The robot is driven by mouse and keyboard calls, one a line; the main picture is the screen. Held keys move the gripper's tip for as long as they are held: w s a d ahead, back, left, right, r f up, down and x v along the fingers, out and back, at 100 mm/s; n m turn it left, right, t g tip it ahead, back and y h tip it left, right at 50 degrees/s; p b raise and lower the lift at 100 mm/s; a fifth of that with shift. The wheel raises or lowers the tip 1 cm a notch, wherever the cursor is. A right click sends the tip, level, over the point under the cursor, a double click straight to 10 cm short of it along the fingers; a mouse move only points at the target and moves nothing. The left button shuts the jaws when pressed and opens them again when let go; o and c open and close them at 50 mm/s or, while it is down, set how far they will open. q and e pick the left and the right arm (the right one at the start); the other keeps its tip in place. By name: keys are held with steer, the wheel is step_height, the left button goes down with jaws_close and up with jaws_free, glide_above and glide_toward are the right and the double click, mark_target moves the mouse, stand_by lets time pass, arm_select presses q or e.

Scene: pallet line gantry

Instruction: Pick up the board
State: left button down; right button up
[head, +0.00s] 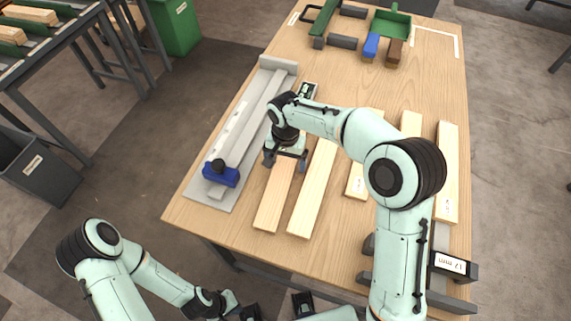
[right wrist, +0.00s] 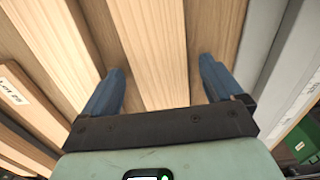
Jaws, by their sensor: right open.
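Several pale wooden boards lie side by side on the table. The leftmost board (head: 272,204) is partly covered by my right gripper (head: 285,160), which is over it in the head view. In the right wrist view, my right gripper (right wrist: 160,88) is open, its two blue fingers to either side of a board (right wrist: 150,45). Whether the fingers touch the board cannot be told. A second board (head: 313,190) lies just right of it; it also shows in the right wrist view (right wrist: 50,40). My left gripper (head: 250,312) is low at the bottom edge, mostly cut off.
A grey fixture (head: 222,198) with a blue block (head: 221,175) and black knob stands left of the boards. A small dark device (head: 308,90) lies beyond the gripper. Green and grey parts (head: 390,22) and a blue block (head: 371,45) sit at the table's far end.

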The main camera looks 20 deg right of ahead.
steer(key=shift+f, duration=0.1)
steer(key=shift+c, duration=0.3)
steer(key=c, duration=1.2)
